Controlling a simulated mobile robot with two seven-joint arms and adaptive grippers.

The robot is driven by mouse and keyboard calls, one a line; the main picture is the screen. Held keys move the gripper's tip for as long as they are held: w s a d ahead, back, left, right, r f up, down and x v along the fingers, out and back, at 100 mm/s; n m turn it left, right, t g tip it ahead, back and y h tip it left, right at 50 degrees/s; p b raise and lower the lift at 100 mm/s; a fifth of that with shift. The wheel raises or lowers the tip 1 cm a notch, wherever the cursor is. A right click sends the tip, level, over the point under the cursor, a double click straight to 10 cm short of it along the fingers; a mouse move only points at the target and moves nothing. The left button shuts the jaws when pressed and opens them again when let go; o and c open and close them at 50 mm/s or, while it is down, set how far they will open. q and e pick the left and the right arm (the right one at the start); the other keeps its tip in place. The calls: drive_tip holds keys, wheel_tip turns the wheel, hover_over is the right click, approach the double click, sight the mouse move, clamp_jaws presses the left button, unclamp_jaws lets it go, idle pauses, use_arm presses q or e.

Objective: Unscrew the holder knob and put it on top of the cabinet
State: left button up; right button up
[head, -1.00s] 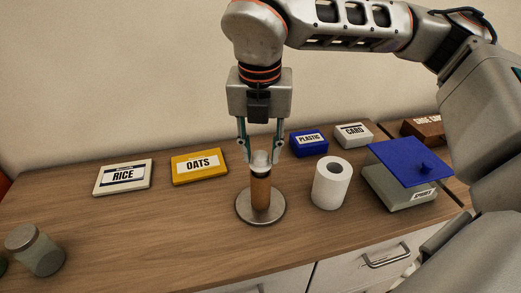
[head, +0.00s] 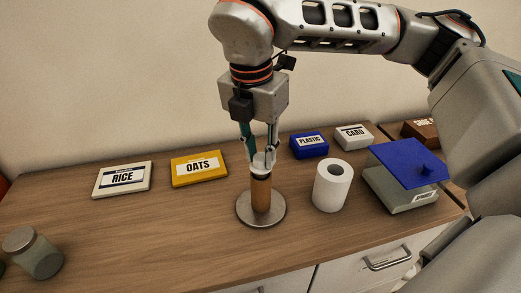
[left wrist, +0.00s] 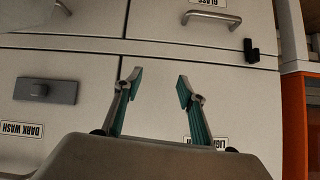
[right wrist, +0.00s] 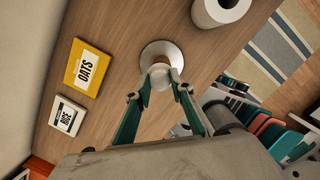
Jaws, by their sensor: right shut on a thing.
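The paper holder stands upright on the wooden cabinet top, with a round metal base (head: 247,213) and a brown post (head: 261,194). A pale knob (head: 260,163) sits at the top of the post; it also shows in the right wrist view (right wrist: 160,82). My right gripper (head: 260,160) points down over the holder and is shut on the knob, its fingers on either side. The right wrist view shows its fingertips (right wrist: 160,86) around the knob. My left gripper (left wrist: 160,85) is open and empty in front of the white drawer fronts, outside the head view.
A white paper roll (head: 332,186) stands just right of the holder. A blue-lidded box (head: 408,162) is farther right. The OATS box (head: 199,168), RICE box (head: 122,179) and a glass jar (head: 36,253) are to the left. The top between jar and holder is clear.

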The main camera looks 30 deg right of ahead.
drive_tip(key=shift+d+r+n+p, duration=0.15)
drive_tip(key=shift+n+p, duration=0.15)
drive_tip(key=shift+n, duration=0.5)
drive_tip(key=n+p, duration=0.1)
drive_tip(key=n, duration=0.2)
drive_tip(key=shift+y, duration=0.3)
drive_tip(key=n, duration=0.4)
drive_tip(key=shift+s+t+y+p, duration=0.1)
drive_tip(key=shift+t+y+p, duration=0.2)
drive_tip(key=shift+t+p, duration=0.1)
use_arm(q)
drive_tip(key=shift+w+r, duration=0.25)
drive_tip(key=shift+r, duration=0.45)
drive_tip(key=shift+w+r, duration=0.2)
drive_tip(key=shift+r, duration=0.5)
drive_tip(key=shift+w+r, duration=0.25)
drive_tip(key=shift+r, duration=0.45)
use_arm(e)
drive_tip(key=shift+f+n, duration=0.2)
drive_tip(key=shift+n, duration=1)
